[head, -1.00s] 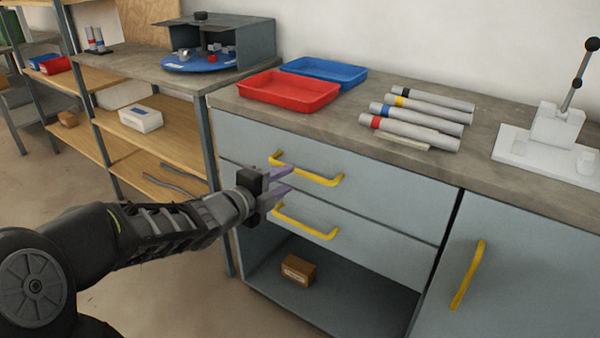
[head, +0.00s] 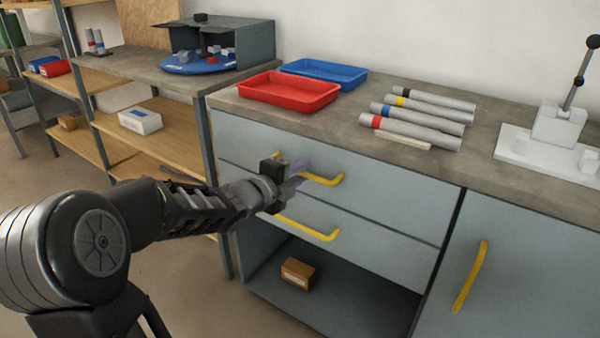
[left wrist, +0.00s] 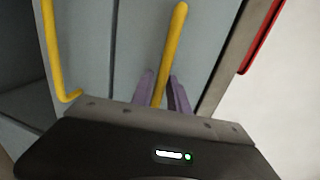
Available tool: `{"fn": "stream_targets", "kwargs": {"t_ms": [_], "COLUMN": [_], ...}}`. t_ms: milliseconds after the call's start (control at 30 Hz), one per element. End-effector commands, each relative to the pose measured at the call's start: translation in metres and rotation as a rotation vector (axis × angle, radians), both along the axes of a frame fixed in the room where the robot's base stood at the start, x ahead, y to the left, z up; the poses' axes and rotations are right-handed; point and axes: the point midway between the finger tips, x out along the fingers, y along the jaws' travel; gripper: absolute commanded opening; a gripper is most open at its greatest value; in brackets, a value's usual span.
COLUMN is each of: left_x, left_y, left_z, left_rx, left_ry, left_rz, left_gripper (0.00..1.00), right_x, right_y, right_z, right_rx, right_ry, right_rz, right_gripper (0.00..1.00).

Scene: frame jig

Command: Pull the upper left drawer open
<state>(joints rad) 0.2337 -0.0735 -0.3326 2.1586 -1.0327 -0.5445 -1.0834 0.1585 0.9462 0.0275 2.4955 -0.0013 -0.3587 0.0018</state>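The upper left drawer (head: 390,198) is a grey-blue front with a yellow bar handle (head: 325,181), and it sits flush with the cabinet. My left gripper (head: 298,171) is at the left part of this handle. In the left wrist view, its two purple fingers (left wrist: 161,92) stand on either side of the yellow bar (left wrist: 172,45), close in on it, and it looks shut on the bar. The head view hides part of the fingers and the handle's left end behind the gripper. My right gripper is not in view.
A lower drawer with its own yellow handle (head: 308,229) lies just below, over an open shelf with a brown box (head: 298,272). A red tray (head: 288,92), a blue tray (head: 325,71) and several grey cylinders stand on the worktop. A door handle (head: 470,277) is at right.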

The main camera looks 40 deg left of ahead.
Motion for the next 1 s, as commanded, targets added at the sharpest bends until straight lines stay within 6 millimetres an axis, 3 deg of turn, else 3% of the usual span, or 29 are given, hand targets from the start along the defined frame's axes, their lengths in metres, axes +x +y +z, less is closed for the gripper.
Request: {"fn": "stream_targets", "kwargs": {"t_ms": [233, 1000], "left_x": [-0.0002, -0.0003], "left_y": [0.0000, 0.0000], "left_z": [-0.0001, -0.0006], "left_rx": [0.000, 0.000], "left_ry": [0.000, 0.001], "left_rz": [0.000, 0.000], "left_gripper": [0.00, 0.00], "right_x": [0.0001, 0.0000], "right_y": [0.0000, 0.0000], "right_z": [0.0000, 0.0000], "right_rx": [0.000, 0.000], "right_ry": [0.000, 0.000], "right_rz": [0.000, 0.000], "right_gripper": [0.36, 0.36]}}
